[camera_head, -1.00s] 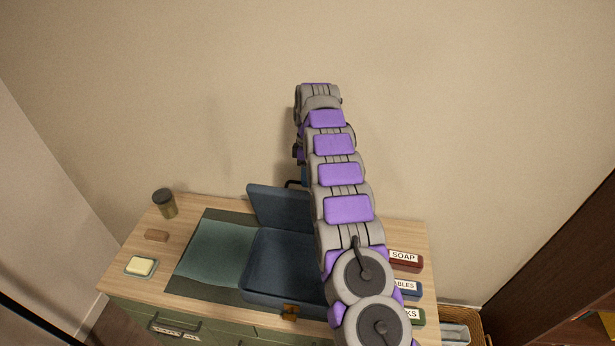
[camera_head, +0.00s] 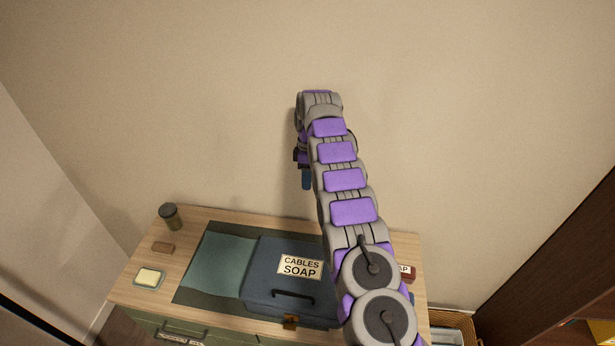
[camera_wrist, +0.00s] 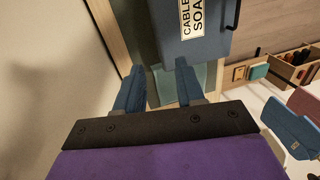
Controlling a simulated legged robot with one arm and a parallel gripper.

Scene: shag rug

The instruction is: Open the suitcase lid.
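The blue suitcase (camera_head: 262,283) lies on the wooden dresser top with its lid down. The lid carries a label reading "CABLES SOAP" and a dark handle (camera_head: 293,296). A brass-coloured latch (camera_head: 290,322) shows at its front edge. The suitcase also shows at the top of the wrist view (camera_wrist: 196,48). My gripper (camera_wrist: 158,84) has two blue fingers, spread apart with nothing between them. It hangs above the back of the dresser, near the wall, behind and above the suitcase. My arm hides the suitcase's right end in the head view.
A dark green mat (camera_head: 190,285) with a teal cloth (camera_head: 222,262) lies under and left of the suitcase. Labelled blocks at right are partly hidden. The wall is close behind.

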